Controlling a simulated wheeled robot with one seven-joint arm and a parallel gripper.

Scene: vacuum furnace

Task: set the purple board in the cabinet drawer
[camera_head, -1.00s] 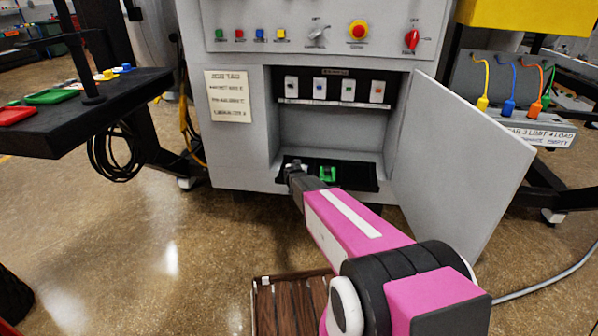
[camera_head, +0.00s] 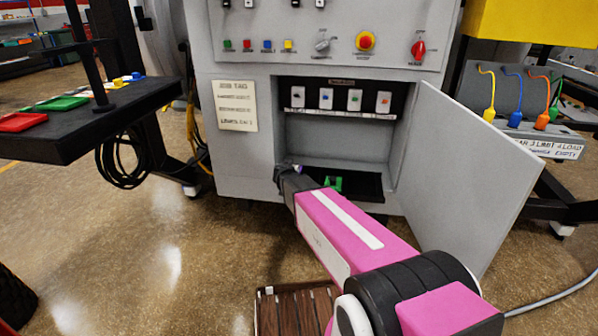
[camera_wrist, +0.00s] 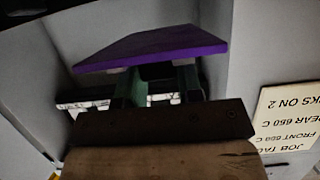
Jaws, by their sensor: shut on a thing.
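The purple board (camera_wrist: 155,47) shows in the wrist view, held flat across the fingertips of my gripper (camera_wrist: 163,85). My gripper is shut on it. In the head view my gripper (camera_head: 289,174) is at the lower left edge of the open cabinet bay, and the board is mostly hidden there. The cabinet drawer (camera_head: 366,186) is a low black tray at the bottom of the bay, right of my gripper. A green piece (camera_head: 333,183) sits in it. My arm hides the drawer's left part.
The grey cabinet door (camera_head: 465,180) stands open on the right. A row of switches (camera_head: 340,99) is in the bay above the drawer. A job tag (camera_head: 235,106) is left of the bay. A black table (camera_head: 120,112) with coloured trays is at the left.

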